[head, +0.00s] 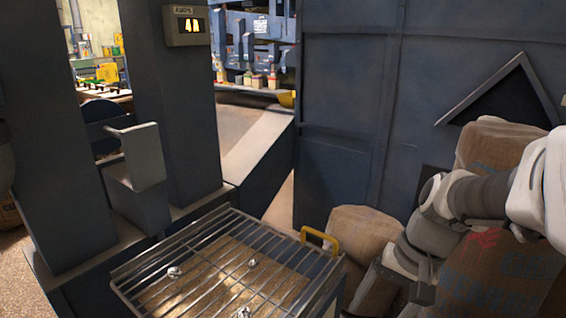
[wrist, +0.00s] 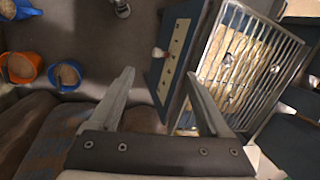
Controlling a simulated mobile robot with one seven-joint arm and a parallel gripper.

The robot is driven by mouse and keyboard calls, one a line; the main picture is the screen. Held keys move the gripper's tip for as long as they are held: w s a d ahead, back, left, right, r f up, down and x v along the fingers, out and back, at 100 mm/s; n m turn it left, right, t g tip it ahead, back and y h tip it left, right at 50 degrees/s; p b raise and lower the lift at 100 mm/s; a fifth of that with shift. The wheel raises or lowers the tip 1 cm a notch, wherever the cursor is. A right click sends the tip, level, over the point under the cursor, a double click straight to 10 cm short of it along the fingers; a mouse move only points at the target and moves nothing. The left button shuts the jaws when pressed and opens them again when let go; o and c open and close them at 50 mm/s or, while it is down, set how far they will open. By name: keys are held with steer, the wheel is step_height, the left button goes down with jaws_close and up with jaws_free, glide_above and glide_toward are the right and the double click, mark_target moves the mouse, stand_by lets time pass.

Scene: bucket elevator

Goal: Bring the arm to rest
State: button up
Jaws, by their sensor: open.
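My arm reaches in from the right edge of the head view, bent and pointing down and to the left. My gripper (head: 388,290) hangs low there, in front of the sacks and to the right of the metal grate (head: 228,265). In the wrist view my gripper (wrist: 159,78) shows two fingers spread wide with nothing between them.
Full sacks (head: 362,228) stand close by my arm. The grate has a yellow handle (head: 319,238) and small shiny lumps on it. A dark steel wall (head: 345,110) rises behind. Blue and orange buckets (wrist: 65,77) stand at left in the wrist view.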

steer(key=s+a+r+n+t+h+p, duration=0.1)
steer(key=s+a+r+n+t+h, duration=0.15)
steer(key=s+r+n+t, duration=0.4)
step_height(320, 180, up, 25)
steer(key=m+g+p, duration=0.1)
steer(key=p, duration=2.2)
steer(key=shift+d, duration=0.25)
steer(key=shift+s+h, duration=0.1)
steer(key=shift+h, duration=0.15)
stand_by(3.5)
